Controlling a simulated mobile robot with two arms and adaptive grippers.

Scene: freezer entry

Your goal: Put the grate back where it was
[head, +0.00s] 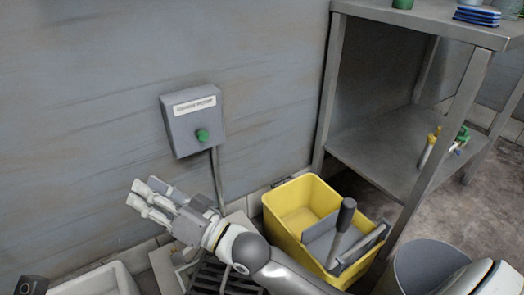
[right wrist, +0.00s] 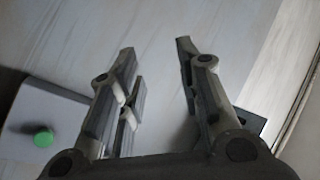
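A dark barred grate (head: 236,282) shows at the bottom of the head view, partly hidden under my right forearm. A pale frame (head: 162,268) lies around its left side; I cannot tell whether the grate sits flush in it. My right gripper (head: 138,197) is above and left of the grate, in front of the wall, pointing left. In the right wrist view the right gripper (right wrist: 156,46) has its fingers apart with nothing between them. My left gripper does not show.
A yellow mop bucket (head: 287,203) stands right of the grate, beside a metal shelf unit (head: 375,150). A grey wall box (head: 178,135) with a green button is above the gripper. A white basin (head: 95,282) is at bottom left. A grey bin (head: 428,262) stands at lower right.

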